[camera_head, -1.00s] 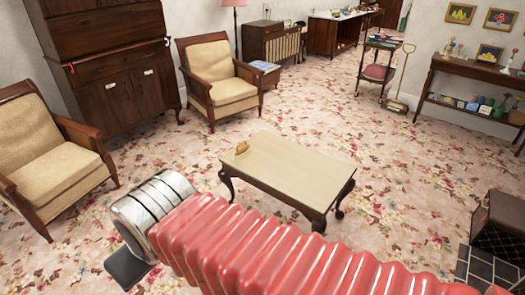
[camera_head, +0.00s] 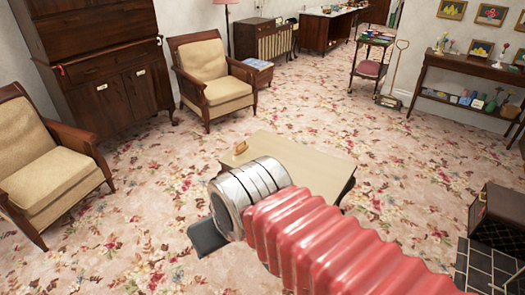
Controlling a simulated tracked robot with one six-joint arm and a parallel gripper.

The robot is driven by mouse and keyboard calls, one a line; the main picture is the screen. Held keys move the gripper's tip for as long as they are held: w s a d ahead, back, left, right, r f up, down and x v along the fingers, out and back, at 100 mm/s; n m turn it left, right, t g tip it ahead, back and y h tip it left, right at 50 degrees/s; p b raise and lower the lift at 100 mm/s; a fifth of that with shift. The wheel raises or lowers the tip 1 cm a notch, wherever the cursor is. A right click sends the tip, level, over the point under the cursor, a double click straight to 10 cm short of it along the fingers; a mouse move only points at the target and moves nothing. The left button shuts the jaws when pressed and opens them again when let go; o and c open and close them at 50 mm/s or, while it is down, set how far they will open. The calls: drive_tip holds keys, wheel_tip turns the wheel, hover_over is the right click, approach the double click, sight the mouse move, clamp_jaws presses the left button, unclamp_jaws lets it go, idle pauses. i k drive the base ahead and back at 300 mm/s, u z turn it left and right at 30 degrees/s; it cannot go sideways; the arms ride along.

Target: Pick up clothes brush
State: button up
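A small tan-brown object (camera_head: 240,147), which may be the clothes brush, lies near the left end of a low coffee table (camera_head: 325,167). It is too small to make out bristles. My arm, with red bellows and a metal collar, reaches in from the lower right and covers much of the table's front. My gripper (camera_head: 206,238) shows as a dark grey piece beyond the collar, below and left of the small object in the picture and apart from it. Its fingers cannot be told apart, and I see nothing held.
Two armchairs, one at the far left (camera_head: 45,165) and one behind the table (camera_head: 215,85), stand near a dark wooden cabinet (camera_head: 110,70). A shelf table (camera_head: 465,75) is at the right. Flowered carpet (camera_head: 120,220) is open left of the table.

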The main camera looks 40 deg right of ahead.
sight(242, 150)
drive_tip(key=z, duration=0.85)
drive_tip(key=k, duration=0.5)
drive_tip(key=u, duration=0.15)
drive_tip(key=i, duration=1.45)
drive_tip(key=u, duration=0.55)
drive_tip(key=i, duration=0.75)
drive_tip(key=u, duration=0.05)
